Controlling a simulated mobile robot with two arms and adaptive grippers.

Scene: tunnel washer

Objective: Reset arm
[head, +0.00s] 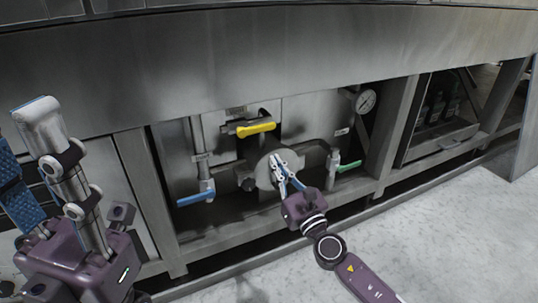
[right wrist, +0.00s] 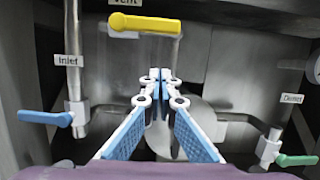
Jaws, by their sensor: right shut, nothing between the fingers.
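My right gripper (head: 279,160) reaches into the open bay in the middle of the head view. It is shut and empty, in front of a round grey housing (head: 264,172). In the right wrist view its fingertips (right wrist: 160,78) meet below the yellow vent handle (right wrist: 145,23). I cannot tell whether they touch anything behind. My left gripper (head: 36,108) is large and close at the left edge of the head view, pointing up. It is partly cut off, and its opening is unclear.
The bay holds the yellow handle (head: 256,129), a blue inlet handle (head: 196,199), a green outlet handle (head: 349,166) and a gauge (head: 365,101). Steel posts (head: 393,137) frame it, with a wide steel panel (head: 270,55) above. Open pale floor (head: 440,240) lies at the lower right.

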